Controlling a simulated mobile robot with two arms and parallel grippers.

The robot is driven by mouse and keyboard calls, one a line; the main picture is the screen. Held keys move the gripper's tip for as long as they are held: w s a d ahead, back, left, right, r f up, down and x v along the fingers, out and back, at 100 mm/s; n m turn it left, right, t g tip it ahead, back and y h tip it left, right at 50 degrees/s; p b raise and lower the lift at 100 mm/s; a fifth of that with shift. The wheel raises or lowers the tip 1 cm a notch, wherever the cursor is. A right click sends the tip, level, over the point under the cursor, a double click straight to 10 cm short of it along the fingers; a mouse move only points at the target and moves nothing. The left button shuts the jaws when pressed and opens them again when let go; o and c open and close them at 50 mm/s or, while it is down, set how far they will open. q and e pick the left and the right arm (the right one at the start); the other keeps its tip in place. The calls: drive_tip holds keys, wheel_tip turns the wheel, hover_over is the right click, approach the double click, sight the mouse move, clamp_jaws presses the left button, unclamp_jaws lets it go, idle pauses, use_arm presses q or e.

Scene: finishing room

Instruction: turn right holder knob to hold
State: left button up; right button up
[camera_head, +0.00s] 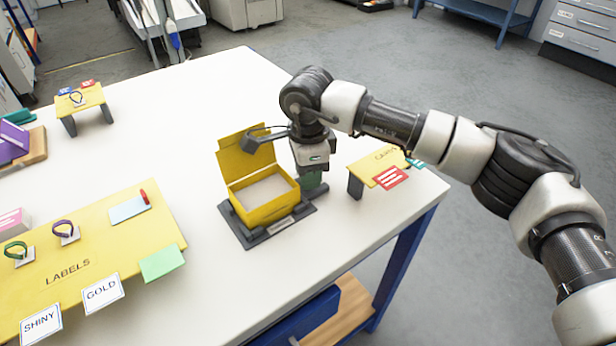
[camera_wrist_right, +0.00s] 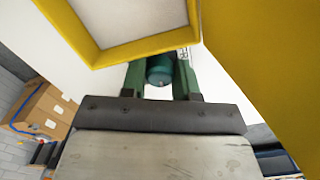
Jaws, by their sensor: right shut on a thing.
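The yellow box (camera_head: 263,208) stands with its lid raised in a dark grey holder (camera_head: 280,228). It has a white surface inside. My right gripper (camera_head: 312,181) points down at the right side of the holder, close beside the box. In the right wrist view its two green fingers (camera_wrist_right: 160,78) are shut on a dark teal round knob (camera_wrist_right: 160,68), one finger on each side. In the head view the gripper hides the knob. The knob's setting and any marking cannot be read. My left gripper is not in view.
A small yellow stand with cards (camera_head: 376,168) is just right of my right gripper. A yellow labels board (camera_head: 110,245) lies at left front, and another small stand (camera_head: 80,100) is at the back left. The white table (camera_head: 190,110) is clear behind the box.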

idle(0.3)
drive_tip(key=o, duration=0.9)
